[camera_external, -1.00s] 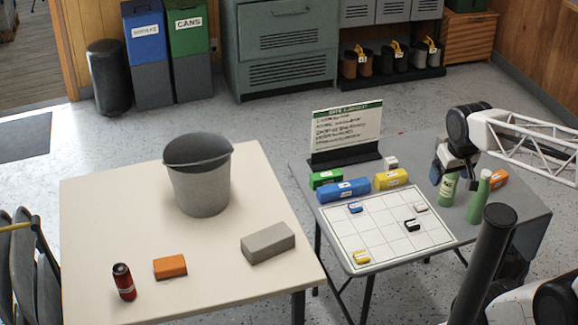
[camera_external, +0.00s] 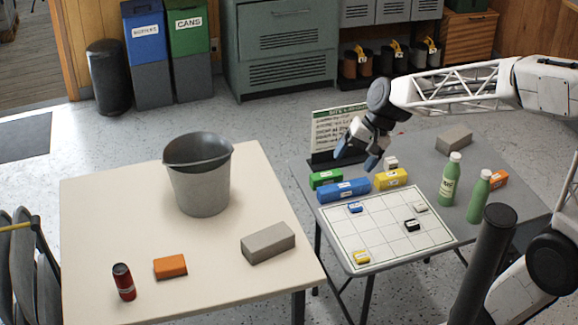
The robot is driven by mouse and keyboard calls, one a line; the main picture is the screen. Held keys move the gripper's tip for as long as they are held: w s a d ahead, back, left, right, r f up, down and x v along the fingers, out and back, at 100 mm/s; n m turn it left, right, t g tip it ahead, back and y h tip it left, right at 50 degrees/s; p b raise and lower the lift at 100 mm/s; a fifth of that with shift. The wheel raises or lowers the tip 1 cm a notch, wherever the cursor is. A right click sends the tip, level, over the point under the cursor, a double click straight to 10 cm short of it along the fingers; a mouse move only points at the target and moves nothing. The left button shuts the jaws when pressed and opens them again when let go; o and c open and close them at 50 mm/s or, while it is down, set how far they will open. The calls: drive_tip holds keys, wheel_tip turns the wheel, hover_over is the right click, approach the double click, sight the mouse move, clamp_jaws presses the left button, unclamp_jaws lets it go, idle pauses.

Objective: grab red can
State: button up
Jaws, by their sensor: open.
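The red can (camera_external: 124,282) stands upright near the front left of the cream table (camera_external: 90,222). It has a dark top and a light mark low on its side. My gripper (camera_external: 356,158) is open and empty, in the air over the back of the grey table (camera_external: 448,232) on the right. It is far to the right of the can, with the bucket and most of the cream table between them.
An orange block (camera_external: 170,267), a grey brick (camera_external: 268,242) and a grey bucket (camera_external: 202,178) share the cream table. On the grey table are a sign (camera_external: 333,128), a gridded board (camera_external: 385,228), coloured blocks and green bottles (camera_external: 450,180). A gap separates the tables.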

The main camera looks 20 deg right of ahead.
drive_tip(key=w+a+f+m+g+y, duration=0.1)
drive_tip(key=w+a+f+m+y, duration=0.15)
drive_tip(key=a, duration=0.55)
drive_tip(key=w+a+f+m+y, duration=0.1)
drive_tip(key=w+a, duration=0.3)
drive_tip(key=a, duration=0.5)
drive_tip(key=m+g+y, duration=0.2)
drive_tip(key=m+y, duration=0.1)
drive_tip(key=m, duration=0.3)
approach(121, 274)
drive_tip(key=f+m, duration=0.1)
drive_tip(key=w+a+f+m+y, duration=0.1)
drive_tip(key=f+m, duration=0.1)
drive_tip(key=f, duration=0.1)
drive_tip(key=shift+w+a+f+m+t, duration=0.1)
drive_tip(key=shift+w+a+m+t, duration=0.05)
drive_tip(key=shift+a+m+t, duration=0.25)
drive_tip(key=shift+x, duration=1.3)
drive_tip(key=shift+a, duration=0.1)
drive_tip(key=shift+x, duration=2.5)
